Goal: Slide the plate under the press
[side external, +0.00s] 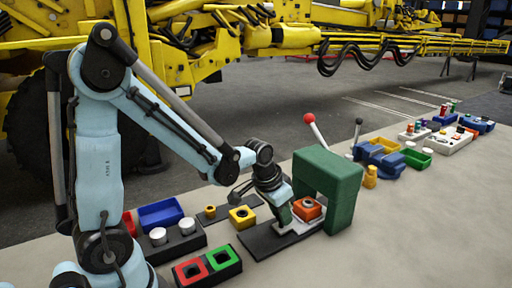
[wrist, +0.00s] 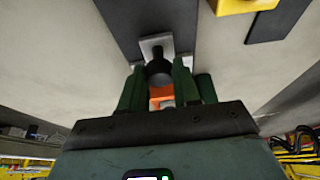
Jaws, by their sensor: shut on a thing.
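A light grey plate (side external: 292,229) lies on a dark base board (side external: 262,243) at the foot of the green press (side external: 338,180). An orange block (side external: 307,208) with a dark round opening sits on the plate, at the mouth of the press. My gripper (side external: 284,212) reaches down at the plate's left side. In the wrist view the green fingers (wrist: 157,88) are closed around a black knob (wrist: 159,71) on the plate (wrist: 155,43). A bit of orange block (wrist: 161,96) shows between the fingers. The knob's lower part is hidden.
A red-balled lever (side external: 310,119) rises behind the press. A yellow block (side external: 242,216) stands left of my gripper. A black holder with red and green squares (side external: 207,266) lies in front. Blue and yellow parts (side external: 380,158) stand right of the press. The front right tabletop is clear.

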